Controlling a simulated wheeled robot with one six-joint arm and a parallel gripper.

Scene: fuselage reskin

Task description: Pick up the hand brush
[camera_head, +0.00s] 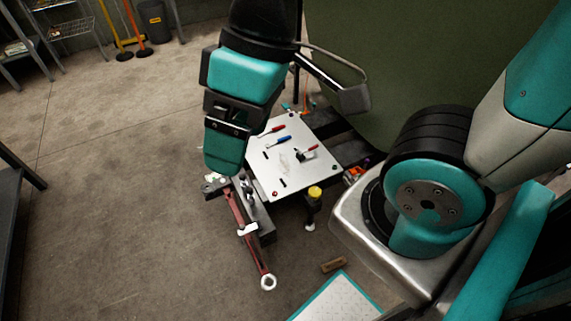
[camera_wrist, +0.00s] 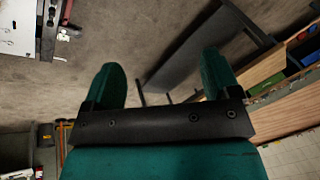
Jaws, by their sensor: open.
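A small brown block-shaped thing (camera_head: 333,264) lies on the floor at the lower middle of the head view; it may be the hand brush, but it is too small to tell. My gripper (camera_head: 224,150) is at the upper middle of the head view, beside the white panel and well apart from the brown thing. In the wrist view my gripper (camera_wrist: 162,82) shows two teal fingers spread apart with nothing between them. No clear hand brush shows in the wrist view.
A white panel (camera_head: 270,170) holds red- and blue-handled tools. A red bar tool (camera_head: 236,211) sticks out at its lower left. A teal-edged mat (camera_head: 337,300) lies at the bottom. A dark bench (camera_wrist: 208,45) stands beyond my fingers. Left floor is open.

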